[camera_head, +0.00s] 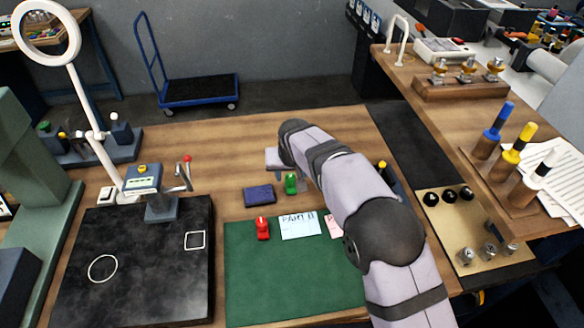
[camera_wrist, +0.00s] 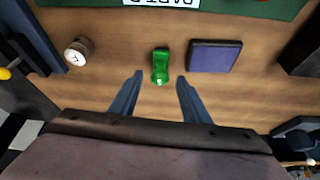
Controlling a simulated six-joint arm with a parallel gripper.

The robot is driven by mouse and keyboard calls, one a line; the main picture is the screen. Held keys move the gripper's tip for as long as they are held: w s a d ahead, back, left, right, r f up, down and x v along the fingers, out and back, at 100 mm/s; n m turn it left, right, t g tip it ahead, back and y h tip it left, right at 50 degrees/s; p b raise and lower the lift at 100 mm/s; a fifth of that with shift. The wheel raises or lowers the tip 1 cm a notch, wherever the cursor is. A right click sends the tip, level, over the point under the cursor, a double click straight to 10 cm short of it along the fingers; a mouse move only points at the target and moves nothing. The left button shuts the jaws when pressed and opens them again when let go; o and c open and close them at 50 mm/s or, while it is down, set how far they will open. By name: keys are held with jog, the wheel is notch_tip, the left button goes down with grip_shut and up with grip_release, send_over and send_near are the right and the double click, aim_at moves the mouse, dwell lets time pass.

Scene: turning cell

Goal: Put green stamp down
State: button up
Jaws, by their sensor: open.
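The green stamp (camera_head: 291,183) stands on the wooden table, just behind the green mat (camera_head: 270,285) and to the right of a dark blue ink pad (camera_head: 259,195). In the wrist view the green stamp (camera_wrist: 161,66) is upright on the wood, ahead of the fingertips and between their lines. The ink pad (camera_wrist: 215,56) lies beside it, apart from it. My gripper (camera_wrist: 158,78) is open with nothing between its fingers. In the head view the gripper is mostly hidden behind my arm. A red stamp (camera_head: 263,228) stands on the green mat.
A white card with print (camera_head: 300,226) lies on the mat's back edge, with a pink card partly hidden by my arm. A black plate (camera_head: 140,280) lies left. Wood behind the ink pad is clear.

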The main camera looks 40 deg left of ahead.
jog(key=b+v, duration=0.2)
jog(key=v, duration=0.5)
jog(key=shift+r, duration=0.3)
jog(key=shift+s+d, duration=0.15)
jog(key=w+d+f+m+g+h, duration=0.1)
jog(key=w+d+m, duration=0.1)
jog(key=d, duration=1.1)
jog(key=w+d+f+m+h, duration=0.1)
jog(key=w+d, duration=0.1)
jog(key=d, duration=1.2)
jog(key=s+d+f+m+g, duration=0.1)
jog(key=s+d+f+m, duration=0.1)
jog(key=s+d, duration=0.7)
jog(key=s+d+f+m+g+h, duration=0.1)
jog(key=s+d+f+m, duration=0.1)
jog(key=s+d+f, duration=0.3)
jog(key=s+d, duration=0.4)
jog(key=d, duration=0.5)
jog(key=shift+s+m+g, duration=0.3)
jog(key=shift+s+m, duration=0.05)
jog(key=shift+m, duration=0.05)
jog(key=shift+f, duration=0.1)
